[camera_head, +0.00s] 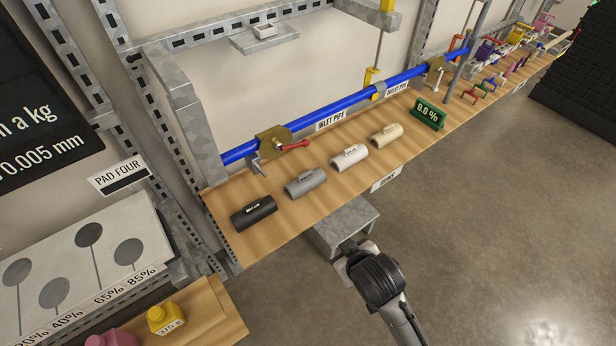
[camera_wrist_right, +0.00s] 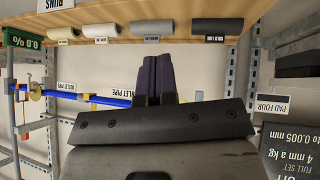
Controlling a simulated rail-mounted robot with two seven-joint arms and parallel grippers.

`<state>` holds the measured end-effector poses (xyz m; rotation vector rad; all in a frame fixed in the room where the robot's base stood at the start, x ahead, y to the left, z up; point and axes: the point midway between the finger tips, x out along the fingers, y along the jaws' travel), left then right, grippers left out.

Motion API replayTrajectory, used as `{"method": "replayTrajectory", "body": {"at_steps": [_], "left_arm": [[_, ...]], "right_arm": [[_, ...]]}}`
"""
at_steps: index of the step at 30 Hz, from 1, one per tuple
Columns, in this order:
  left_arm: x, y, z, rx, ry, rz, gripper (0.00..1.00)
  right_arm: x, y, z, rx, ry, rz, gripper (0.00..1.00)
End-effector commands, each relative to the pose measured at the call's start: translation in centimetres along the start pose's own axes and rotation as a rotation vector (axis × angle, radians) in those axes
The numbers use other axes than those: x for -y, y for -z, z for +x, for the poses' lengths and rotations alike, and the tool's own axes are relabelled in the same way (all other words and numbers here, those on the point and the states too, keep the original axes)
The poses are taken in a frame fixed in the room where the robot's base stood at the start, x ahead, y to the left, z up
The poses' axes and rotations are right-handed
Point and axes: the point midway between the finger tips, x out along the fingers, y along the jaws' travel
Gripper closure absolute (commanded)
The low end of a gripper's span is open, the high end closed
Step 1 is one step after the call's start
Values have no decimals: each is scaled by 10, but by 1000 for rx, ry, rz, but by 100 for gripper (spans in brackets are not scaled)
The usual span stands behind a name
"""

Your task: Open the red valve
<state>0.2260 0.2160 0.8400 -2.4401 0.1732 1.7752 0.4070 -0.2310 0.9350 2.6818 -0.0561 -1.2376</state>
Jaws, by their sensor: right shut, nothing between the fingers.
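The red valve handle (camera_head: 294,146) is on a brass valve body (camera_head: 271,140) on the blue pipe (camera_head: 330,104), left of the "INLET PIPE" label. The handle points right from the body, roughly along the pipe. My right arm (camera_head: 378,282) ends at the shelf's front edge, apart from the valve; its fingertips are not clear in the head view. In the right wrist view my right gripper (camera_wrist_right: 158,62) has its dark fingers together and empty. The red handle is not seen there and may be hidden behind the gripper. My left gripper is in neither view.
Black (camera_head: 254,212), grey (camera_head: 305,181), white (camera_head: 349,157) and cream (camera_head: 386,134) pipe pieces lie on the wooden shelf in front of the pipe. A green "0.0 %" sign (camera_head: 428,114) stands further right. A grey metal box (camera_head: 345,226) sits at the shelf's front edge.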

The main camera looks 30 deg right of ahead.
Motion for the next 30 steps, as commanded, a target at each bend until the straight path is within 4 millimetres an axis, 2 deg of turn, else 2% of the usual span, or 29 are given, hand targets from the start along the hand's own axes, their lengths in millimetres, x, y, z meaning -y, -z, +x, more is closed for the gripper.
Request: {"method": "replayTrajectory", "body": {"at_steps": [1, 7, 11, 13, 15, 18, 20, 24, 27, 30], "left_arm": [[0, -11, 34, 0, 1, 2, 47], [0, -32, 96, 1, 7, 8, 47], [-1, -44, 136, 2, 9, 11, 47], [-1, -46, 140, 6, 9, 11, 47], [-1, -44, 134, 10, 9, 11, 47], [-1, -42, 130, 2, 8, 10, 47], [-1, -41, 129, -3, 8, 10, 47], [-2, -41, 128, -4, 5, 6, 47], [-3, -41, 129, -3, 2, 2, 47], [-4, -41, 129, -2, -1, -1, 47]], "right_arm": [[0, -11, 31, -20, -39, 1, 100], [-22, -8, 93, -123, -268, -31, 100], [-46, 2, 127, -219, -523, -157, 100], [-60, 17, 127, -260, -685, -288, 100], [-69, 33, 119, -283, -840, -453, 100], [-70, 52, 112, -299, -1044, -726, 100], [-66, 62, 108, -302, -1154, -900, 100], [-44, 85, 100, -297, -1372, -1302, 100], [-27, 97, 92, -293, -1483, -1524, 100], [-14, 102, 92, -296, -1530, -1665, 100]]}}
